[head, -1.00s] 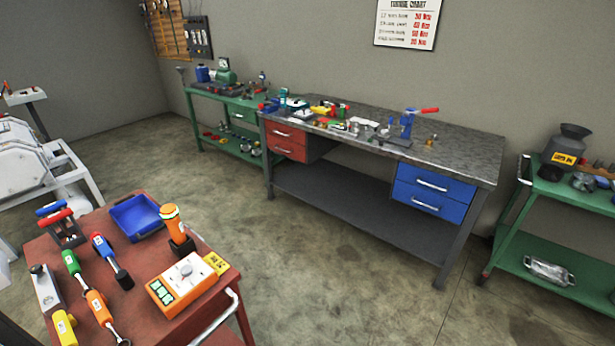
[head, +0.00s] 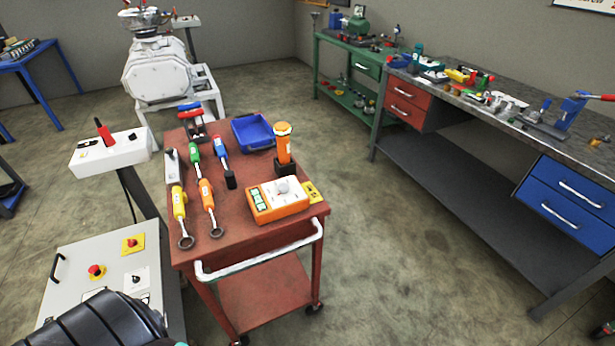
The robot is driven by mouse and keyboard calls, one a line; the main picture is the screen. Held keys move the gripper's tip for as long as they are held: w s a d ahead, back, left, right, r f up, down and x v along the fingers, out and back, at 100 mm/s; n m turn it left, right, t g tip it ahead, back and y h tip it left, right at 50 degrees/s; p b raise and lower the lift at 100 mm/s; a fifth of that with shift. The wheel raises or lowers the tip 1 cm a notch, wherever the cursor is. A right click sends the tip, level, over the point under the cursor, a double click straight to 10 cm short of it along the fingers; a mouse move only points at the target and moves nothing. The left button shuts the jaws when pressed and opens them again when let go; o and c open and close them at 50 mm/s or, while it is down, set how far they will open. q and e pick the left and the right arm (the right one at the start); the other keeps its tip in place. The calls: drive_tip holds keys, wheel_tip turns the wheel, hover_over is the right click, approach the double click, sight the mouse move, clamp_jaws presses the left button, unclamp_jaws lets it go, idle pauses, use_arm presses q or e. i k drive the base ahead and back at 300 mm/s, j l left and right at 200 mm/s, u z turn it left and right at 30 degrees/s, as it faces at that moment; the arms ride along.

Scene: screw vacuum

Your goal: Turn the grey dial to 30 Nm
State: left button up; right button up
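The grey dial (head: 282,185) sits on top of an orange box with a white face (head: 277,200), on the right front part of the red cart (head: 245,240). A green display shows on the box's left side; its digits are too small to read. A yellow tag lies at the box's right edge. An orange tool (head: 283,143) stands upright in a dark holder just behind the box. Neither gripper shows in the head view.
Several coloured-handled wrenches (head: 205,195) and a blue tray (head: 254,132) lie on the cart. A white handle (head: 260,255) runs along its front. A grey control cabinet (head: 105,285) stands at the left, a workbench (head: 450,175) at the right. Open floor lies between cart and workbench.

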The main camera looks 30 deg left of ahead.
sight(283, 188)
drive_tip(key=u, duration=0.75)
drive_tip(key=i+l, duration=0.05)
